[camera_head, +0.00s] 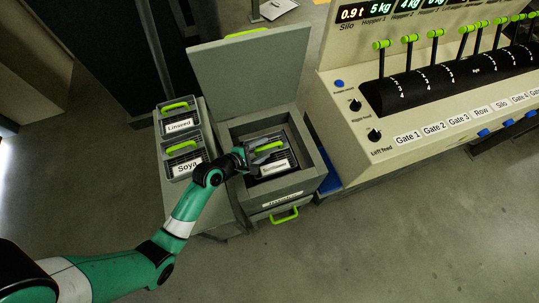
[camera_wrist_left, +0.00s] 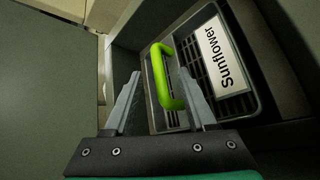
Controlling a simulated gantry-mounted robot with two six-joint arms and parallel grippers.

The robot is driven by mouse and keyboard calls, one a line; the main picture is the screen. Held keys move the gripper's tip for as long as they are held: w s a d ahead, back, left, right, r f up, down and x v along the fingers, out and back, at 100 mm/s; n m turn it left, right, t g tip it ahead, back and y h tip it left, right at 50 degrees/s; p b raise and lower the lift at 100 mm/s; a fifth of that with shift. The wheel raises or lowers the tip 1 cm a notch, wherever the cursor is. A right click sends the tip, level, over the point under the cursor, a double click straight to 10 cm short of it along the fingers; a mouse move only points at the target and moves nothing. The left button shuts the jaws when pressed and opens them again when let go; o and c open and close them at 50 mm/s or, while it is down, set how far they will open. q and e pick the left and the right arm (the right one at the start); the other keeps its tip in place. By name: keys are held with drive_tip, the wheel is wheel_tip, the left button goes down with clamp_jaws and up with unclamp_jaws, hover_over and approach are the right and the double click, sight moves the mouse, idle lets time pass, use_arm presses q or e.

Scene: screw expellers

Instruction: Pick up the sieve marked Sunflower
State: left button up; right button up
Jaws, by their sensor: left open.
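The sieve marked Sunflower (camera_head: 272,167) sits inside an open grey box (camera_head: 307,180) in the head view, with its green handle (camera_head: 268,147) at the top. In the left wrist view, the Sunflower label (camera_wrist_left: 222,57) and the green handle (camera_wrist_left: 162,75) show clearly. My left gripper (camera_head: 246,158) reaches over the box's left side. In the left wrist view its two fingers (camera_wrist_left: 160,95) are apart, with the handle showing between and beyond them. Whether the fingers touch the handle cannot be told. My right gripper is not in view.
Sieves marked Linseed (camera_head: 180,126) and Soya (camera_head: 187,168) stand on a ledge left of the box. The box's raised lid (camera_head: 250,70) stands behind it. A control console (camera_head: 440,110) with levers is at the right. A green-handled drawer (camera_head: 284,214) is below the box.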

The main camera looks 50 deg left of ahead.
use_arm(q)
drive_tip(key=shift+x, duration=0.75)
drive_tip(key=shift+c, duration=0.2)
clamp_jaws()
drive_tip(key=shift+s+f, duration=0.1)
idle(0.5)
